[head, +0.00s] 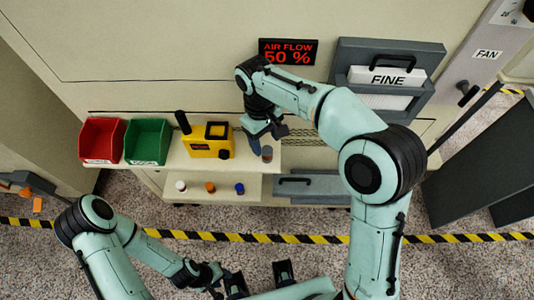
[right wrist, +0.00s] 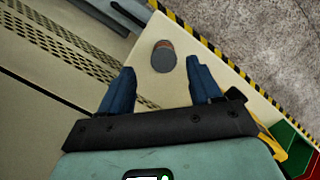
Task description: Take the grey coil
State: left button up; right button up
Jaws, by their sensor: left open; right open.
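The grey coil (head: 267,154) is a small upright cylinder near the right end of the cream shelf. In the right wrist view the coil (right wrist: 164,58) shows a round grey face and a brownish side. My right gripper (head: 262,143) is open above the shelf, close to the coil. In the right wrist view its two blue fingers (right wrist: 160,75) are apart, with the coil ahead of the gap between them and nothing held. I cannot tell the exact height gap. My left gripper (head: 216,280) is low at the front, open and far from the coil.
A yellow device (head: 208,141), a green bin (head: 147,142) and a red bin (head: 101,141) stand left of the coil. Small spools, one of them orange (head: 210,187), sit on a lower shelf. A grey FINE filter box (head: 388,80) is on the wall at right.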

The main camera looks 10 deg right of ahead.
aim_at(267, 150)
jog(key=f, duration=0.2)
jog(key=s+f, duration=0.1)
jog(key=shift+s+f+b, duration=0.1)
jog(key=shift+f+b, duration=0.2)
jog(key=shift+f, duration=0.55)
jog(key=c, duration=1.2)
jog(key=shift+o, duration=0.2)
